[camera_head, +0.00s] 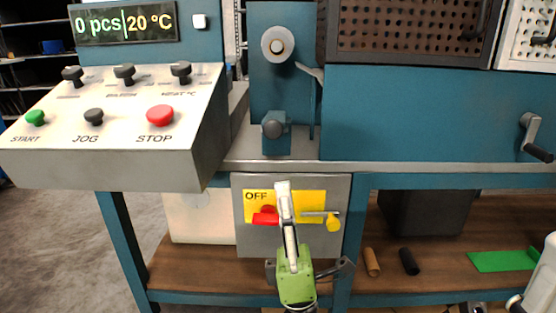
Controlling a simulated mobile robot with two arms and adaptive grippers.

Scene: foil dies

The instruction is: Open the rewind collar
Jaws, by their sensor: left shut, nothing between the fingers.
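A round grey collar with a pale centre (263,44) sits on the blue upright at the upper middle; it looks like the rewind collar, though no label shows. A short grey lever (310,72) is at its lower right. I cannot tell from here whether the collar is open or shut. A smaller grey knob on a blue block (273,127) is below it. My left gripper (283,187) points up in front of the grey switch box, well below the collar. Its fingers are together and empty, hiding part of the yellow plate.
A control panel (120,170) juts out at left. A crank (534,135) is at right. The metal ledge (420,168) is clear.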

